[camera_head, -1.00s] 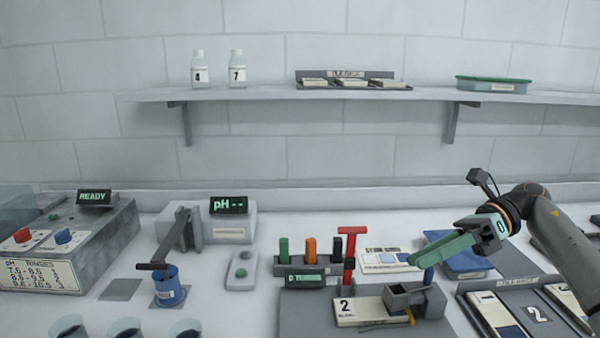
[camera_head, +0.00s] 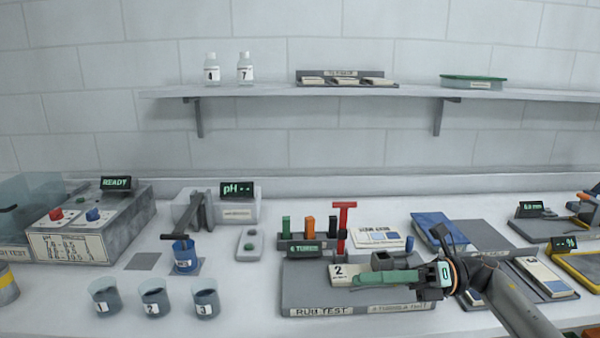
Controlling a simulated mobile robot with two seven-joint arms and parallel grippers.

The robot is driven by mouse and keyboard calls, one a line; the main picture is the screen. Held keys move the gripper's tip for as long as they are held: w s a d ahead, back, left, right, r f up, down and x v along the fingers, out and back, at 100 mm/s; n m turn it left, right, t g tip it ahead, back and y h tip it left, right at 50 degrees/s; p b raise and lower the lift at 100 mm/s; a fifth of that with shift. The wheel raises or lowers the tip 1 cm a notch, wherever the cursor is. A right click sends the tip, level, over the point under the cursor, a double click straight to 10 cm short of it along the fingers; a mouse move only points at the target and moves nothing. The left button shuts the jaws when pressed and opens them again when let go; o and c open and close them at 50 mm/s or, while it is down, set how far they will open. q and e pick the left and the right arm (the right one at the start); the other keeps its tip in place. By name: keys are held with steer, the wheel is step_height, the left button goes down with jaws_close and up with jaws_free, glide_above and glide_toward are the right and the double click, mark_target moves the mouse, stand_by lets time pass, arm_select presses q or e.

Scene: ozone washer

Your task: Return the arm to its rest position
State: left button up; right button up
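My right arm comes in from the lower right. My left gripper is out of the picture.
A blue tray (camera_head: 437,230) and a dark tray with cards lie right. Numbered cups (camera_head: 153,298) stand at front left. Bare counter lies between cups and board.

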steer(key=s+f+m+t+h+p, duration=0.15)
steer(key=f+m+t+h, duration=0.35)
steer(key=f+m+t, duration=0.8)
steer(key=s+f+m+t+h, duration=0.3)
steer(key=f+m+t+h, duration=0.3)
steer(key=m, duration=1.3)
steer(key=s+d+f+m+g+h, duration=0.2)
steer(key=s+f+m+g, duration=0.2)
steer(key=s+f, duration=0.4)
steer(key=s+d+f+m+g+h+p, duration=0.1)
steer(key=s+d+f+m+g+h, duration=0.1)
steer(key=s+f+m, duration=0.5)
steer(key=s+f+g+h, duration=0.1)
steer(key=s+f+g, duration=0.1)
steer(key=s, duration=0.2)
steer(key=shift+s+d+f+m+g, duration=0.3)
steer(key=shift+s, duration=0.05)
steer(key=shift+o, duration=0.4)
